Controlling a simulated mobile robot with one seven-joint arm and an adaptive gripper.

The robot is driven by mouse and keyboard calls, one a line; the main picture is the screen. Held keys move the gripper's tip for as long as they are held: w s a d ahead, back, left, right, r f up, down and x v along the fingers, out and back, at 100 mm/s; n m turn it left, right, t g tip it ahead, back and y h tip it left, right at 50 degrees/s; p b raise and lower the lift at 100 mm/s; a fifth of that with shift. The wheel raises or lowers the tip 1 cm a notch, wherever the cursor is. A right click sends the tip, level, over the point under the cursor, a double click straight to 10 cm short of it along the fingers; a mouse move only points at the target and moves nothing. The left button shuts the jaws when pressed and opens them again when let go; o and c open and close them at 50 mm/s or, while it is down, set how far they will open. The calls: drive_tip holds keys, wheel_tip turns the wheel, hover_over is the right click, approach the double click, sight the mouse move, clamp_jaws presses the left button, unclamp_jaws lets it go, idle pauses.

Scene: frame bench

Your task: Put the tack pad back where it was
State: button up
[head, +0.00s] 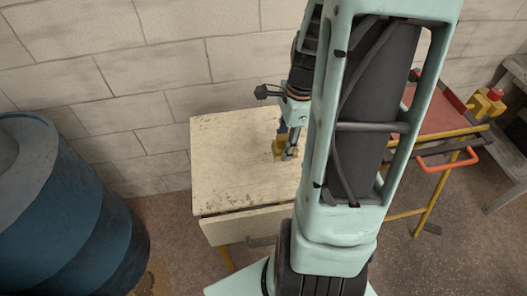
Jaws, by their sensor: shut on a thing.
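My gripper (290,150) is low over the right part of a worn cream-topped table, partly hidden behind my own arm. A bit of blue shows just above the yellow. I cannot tell whether the yellow thing touches the tabletop or is held just above it.
The cream table (235,165) is bare on its left side and has a drawer front. A blue drum (70,215) stands at left. A red-topped cart (440,112) with yellow legs and an orange handle (448,161) stands at right. A block wall (150,60) is behind.

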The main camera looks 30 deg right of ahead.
hover_over(265, 166)
wheel_tip(265, 166, down, 6)
drive_tip(key=shift+d+f, duration=0.2)
drive_tip(key=shift+f, duration=1.4)
drive_tip(key=shift+f+b, duration=0.15)
drive_tip(key=shift+b, duration=0.15)
drive_tip(key=o, duration=1.1)
wheel_tip(265, 166, up, 12)
drive_tip(key=d, duration=0.1)
drive_tip(key=shift+s+d+p, duration=0.2)
drive_tip(key=shift+p, duration=0.25)
